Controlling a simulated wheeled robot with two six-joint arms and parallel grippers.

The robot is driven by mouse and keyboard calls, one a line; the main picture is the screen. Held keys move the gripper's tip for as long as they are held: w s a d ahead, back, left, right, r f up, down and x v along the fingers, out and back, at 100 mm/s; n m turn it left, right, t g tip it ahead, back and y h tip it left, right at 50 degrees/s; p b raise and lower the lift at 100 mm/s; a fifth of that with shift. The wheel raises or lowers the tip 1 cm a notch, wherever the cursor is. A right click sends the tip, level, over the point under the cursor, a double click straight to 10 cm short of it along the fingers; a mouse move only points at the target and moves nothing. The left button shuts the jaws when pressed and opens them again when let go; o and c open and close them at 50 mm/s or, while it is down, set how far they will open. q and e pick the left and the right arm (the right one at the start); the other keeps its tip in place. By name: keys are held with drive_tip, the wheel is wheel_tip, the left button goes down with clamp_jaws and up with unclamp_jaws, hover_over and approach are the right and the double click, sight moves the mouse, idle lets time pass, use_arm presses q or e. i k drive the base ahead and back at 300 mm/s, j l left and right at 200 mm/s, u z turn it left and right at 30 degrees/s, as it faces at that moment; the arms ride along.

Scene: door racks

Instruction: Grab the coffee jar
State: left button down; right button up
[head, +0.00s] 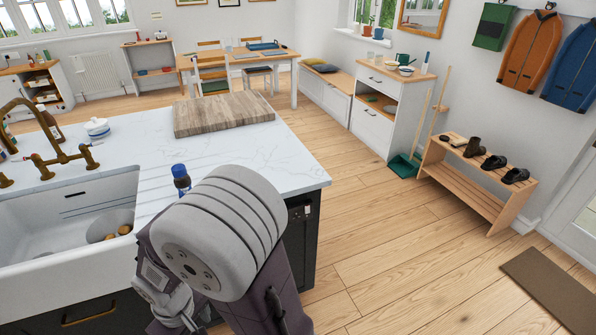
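I cannot make out a clearly marked coffee jar. A white lidded pot with blue bands (98,130) stands on the white worktop (270,165), behind the sink. A bottle or jar with a blue cap (181,178) shows at the worktop's near part, its lower part hidden by my arm. My arm's large grey joint fills the lower middle, in front of the worktop edge. No gripper fingers show, so neither gripper can be seen holding anything.
A wooden board (222,114) lies on the worktop. The white sink (40,235) and brass tap (45,140) are at left. A shoe rack (478,180) and white cabinet (380,120) stand along the right wall.

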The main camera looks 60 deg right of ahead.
sight(183, 181)
drive_tip(key=z, duration=1.35)
